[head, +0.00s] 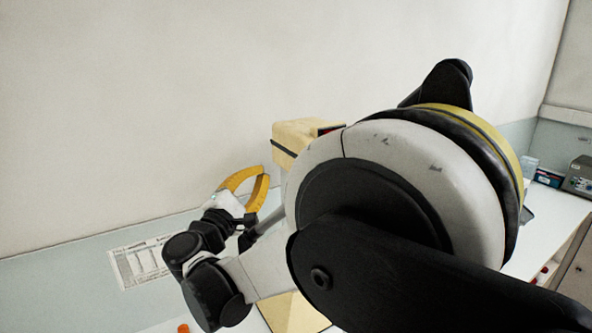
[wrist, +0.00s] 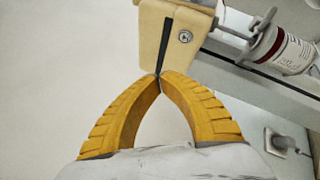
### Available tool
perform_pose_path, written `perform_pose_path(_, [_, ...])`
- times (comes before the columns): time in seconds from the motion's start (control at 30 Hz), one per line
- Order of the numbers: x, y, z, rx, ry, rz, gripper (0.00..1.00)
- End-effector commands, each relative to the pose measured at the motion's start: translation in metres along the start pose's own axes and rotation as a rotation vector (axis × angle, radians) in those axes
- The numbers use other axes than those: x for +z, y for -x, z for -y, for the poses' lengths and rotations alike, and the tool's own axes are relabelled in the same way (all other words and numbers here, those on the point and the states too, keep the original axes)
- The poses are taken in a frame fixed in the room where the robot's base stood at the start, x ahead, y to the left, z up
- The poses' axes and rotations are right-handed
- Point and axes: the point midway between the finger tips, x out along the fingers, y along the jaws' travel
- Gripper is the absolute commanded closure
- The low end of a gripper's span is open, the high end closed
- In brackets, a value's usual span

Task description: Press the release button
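The cream mill (head: 297,137) stands behind my arm in the head view, mostly hidden by it. In the wrist view its cream housing (wrist: 152,28) fills the top middle, with a dark slot running down it. A small round silver part (wrist: 185,36) sits on the housing face right of the slot; I cannot tell whether it is the release button. My gripper (wrist: 160,76) has yellow ribbed fingers whose tips meet, with nothing between them. The tips appear at the housing's lower edge by the slot; contact is unclear. My gripper also shows left of the mill in the head view (head: 264,172).
A labelled white bottle (wrist: 293,52) lies sideways in the wrist picture, right of the housing. A wall socket with a plug (wrist: 283,141) is at lower right. A printed sheet (head: 140,262) is at lower left in the head view. Devices (head: 580,175) stand on the far-right counter.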

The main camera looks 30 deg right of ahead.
Motion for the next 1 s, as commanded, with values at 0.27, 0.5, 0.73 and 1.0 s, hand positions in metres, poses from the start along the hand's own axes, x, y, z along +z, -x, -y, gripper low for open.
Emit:
perform_pose_path(0.27, [0.018,-0.032,0.017,-0.002,0.000,0.002,1.00])
perform_pose_path(0.5, [0.025,-0.047,0.025,-0.001,0.000,0.001,1.00])
perform_pose_path(0.73, [0.026,-0.049,0.026,-0.001,0.000,0.000,1.00])
perform_pose_path(1.0, [0.026,-0.049,0.026,-0.001,0.000,0.000,1.00])
